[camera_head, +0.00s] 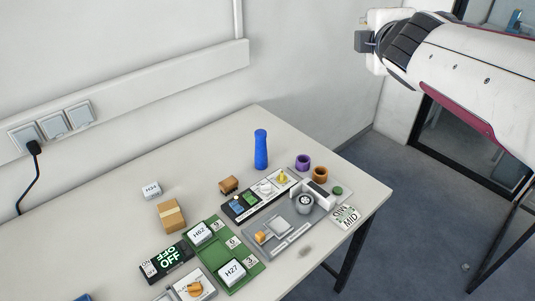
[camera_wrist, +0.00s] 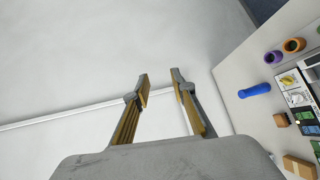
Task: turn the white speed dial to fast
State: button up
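In the head view my arm is raised at the upper right, well above and away from the dial.
An orange ring (camera_head: 320,175), a purple ring (camera_head: 303,161) and a tall blue cylinder (camera_head: 261,150) stand behind. A green tray (camera_head: 245,254) holds labelled blocks. The table's back left is mostly clear.

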jog(key=w+a+f+n+g+y, duration=0.1)
jog(key=w+a+f+n+y, duration=0.1)
jog(key=w+a+n+y, duration=0.4)
jog(key=w+a+f+n+g+y, duration=0.1)
jog(key=w+a+f+n+y, duration=0.1)
jog(key=w+a+n, duration=0.65)
jog(key=n+g+h, duration=0.4)
jog(key=n+g, duration=1)
jog(key=n, duration=1)
send_over(263, 185)
jog(key=w+d, duration=0.1)
jog(key=d, duration=0.2)
notch_tip(263, 185, down, 38)
jog(key=shift+d+r+m, duration=0.15)
jog(key=shift+m, duration=0.1)
jog(key=shift+y, duration=0.3)
jog(key=shift+x, duration=3.9)
jog(key=shift+c, duration=0.4)
